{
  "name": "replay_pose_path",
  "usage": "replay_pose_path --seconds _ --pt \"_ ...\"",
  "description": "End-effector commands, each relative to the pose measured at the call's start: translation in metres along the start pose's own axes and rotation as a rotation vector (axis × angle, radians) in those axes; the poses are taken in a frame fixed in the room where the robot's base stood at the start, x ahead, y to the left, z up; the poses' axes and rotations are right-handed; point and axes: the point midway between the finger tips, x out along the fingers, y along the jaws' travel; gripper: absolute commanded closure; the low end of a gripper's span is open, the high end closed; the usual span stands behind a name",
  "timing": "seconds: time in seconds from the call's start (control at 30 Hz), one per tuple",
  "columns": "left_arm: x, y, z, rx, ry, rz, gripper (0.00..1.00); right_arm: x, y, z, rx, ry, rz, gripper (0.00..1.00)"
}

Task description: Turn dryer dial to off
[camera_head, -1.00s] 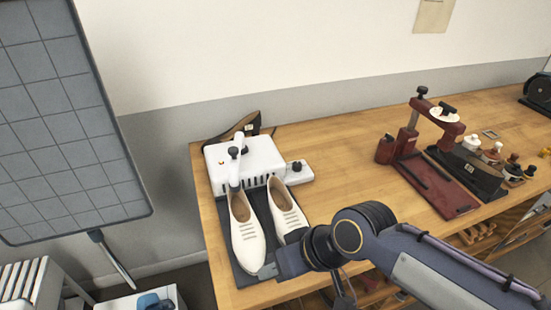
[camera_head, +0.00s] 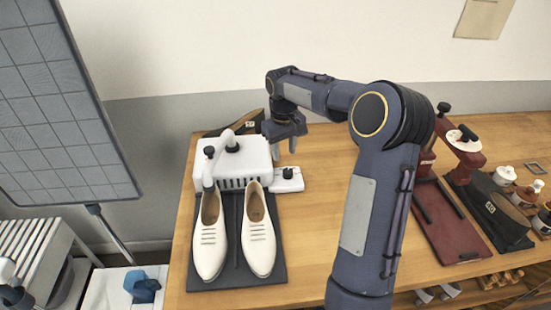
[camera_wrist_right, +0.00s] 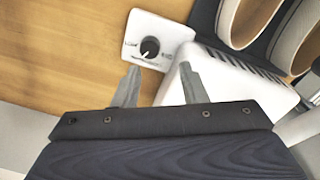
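The shoe dryer (camera_head: 238,160) is a white box with a slotted front at the left of the bench. A small white control box (camera_head: 277,187) adjoins its right side and carries the black dial (camera_head: 288,173). In the right wrist view the dial (camera_wrist_right: 150,48) sits among small printed labels; a pale mark shows on it, but its exact setting is hard to read. My right gripper (camera_head: 285,149) points down just behind and above the control box. In the wrist view its fingers (camera_wrist_right: 159,72) are apart with nothing between them, short of the dial.
White shoes (camera_head: 258,240) stand on a dark mat (camera_head: 237,277) before the dryer. A dark red press (camera_head: 455,232) and several small pots stand at the right. A gridded board (camera_head: 60,110) is at the left. Bare bench lies right of the control box.

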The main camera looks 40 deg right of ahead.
Motion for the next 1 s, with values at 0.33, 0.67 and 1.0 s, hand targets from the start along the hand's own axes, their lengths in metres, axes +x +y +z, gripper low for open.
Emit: replay_pose_path --seconds 0.33,0.67,1.0 --pt "-0.002 0.001 -0.001 0.000 0.000 0.000 0.53 0.039 0.010 -0.009 0.004 -0.029 0.011 0.61" --pt "-0.006 0.003 -0.003 0.000 0.000 0.000 0.53 0.085 0.010 -0.009 0.005 -0.026 0.011 0.61" --pt "-0.006 0.003 -0.003 0.000 0.000 0.000 0.53 0.091 0.010 -0.009 0.006 -0.023 0.012 0.61"
